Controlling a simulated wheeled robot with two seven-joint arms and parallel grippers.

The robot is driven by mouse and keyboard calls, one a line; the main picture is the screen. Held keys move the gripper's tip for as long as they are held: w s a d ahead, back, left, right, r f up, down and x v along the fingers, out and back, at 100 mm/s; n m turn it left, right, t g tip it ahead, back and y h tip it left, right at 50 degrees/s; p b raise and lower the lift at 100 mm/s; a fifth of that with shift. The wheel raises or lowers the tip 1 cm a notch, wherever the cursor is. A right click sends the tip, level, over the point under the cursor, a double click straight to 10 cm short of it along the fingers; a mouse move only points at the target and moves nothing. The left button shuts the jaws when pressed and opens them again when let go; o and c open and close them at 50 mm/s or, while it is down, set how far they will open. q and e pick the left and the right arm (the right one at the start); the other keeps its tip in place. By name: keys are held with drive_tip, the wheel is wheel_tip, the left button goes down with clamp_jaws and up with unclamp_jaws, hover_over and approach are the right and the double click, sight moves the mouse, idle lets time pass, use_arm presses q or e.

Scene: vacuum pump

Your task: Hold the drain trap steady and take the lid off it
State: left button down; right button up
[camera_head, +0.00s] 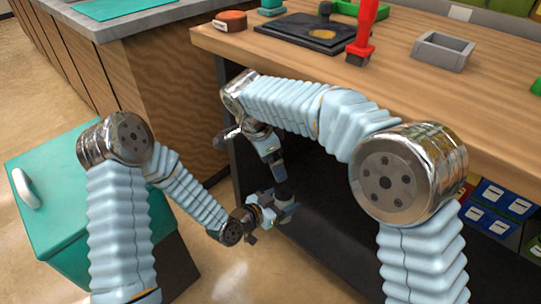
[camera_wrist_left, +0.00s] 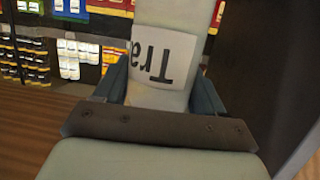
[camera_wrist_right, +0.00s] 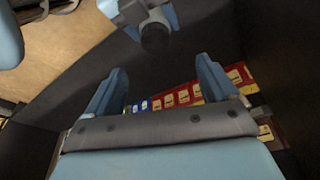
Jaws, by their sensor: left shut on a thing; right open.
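The drain trap (camera_wrist_left: 185,15) is a pale body with a white label reading "Tra", upside down in the left wrist view. My left gripper (camera_wrist_left: 160,88) is shut on it, one finger on each side. In the right wrist view a dark round end (camera_wrist_right: 155,37), which looks like the lid, faces my right gripper (camera_wrist_right: 160,88). That gripper is open and empty, with the dark end ahead of its fingertips, apart from them. In the head view my left gripper (camera_head: 280,208) is low before the bench, with my right gripper (camera_head: 272,165) just above it. The trap is mostly hidden there.
The wooden bench (camera_head: 440,100) carries a dark tray (camera_head: 305,32), a red-handled tool (camera_head: 365,30) and a grey open box (camera_head: 442,50). Dark space lies under the bench, with bins (camera_head: 497,205) at right. A teal box (camera_head: 50,190) stands on the floor at left.

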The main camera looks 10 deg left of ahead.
sight(282, 187)
drive_tip(key=x, duration=1)
drive_tip(key=shift+d+f, duration=0.1)
drive_tip(key=shift+w, duration=0.1)
drive_tip(key=c, duration=1.3)
drive_tip(key=n+t, duration=0.1)
drive_tip(key=n, duration=0.3)
drive_tip(key=shift+d+n+y, duration=0.1)
drive_tip(key=shift+n+y, duration=0.6)
drive_tip(key=shift+n, duration=0.7)
drive_tip(key=o, duration=1.2)
drive_tip(key=shift+s, duration=0.25)
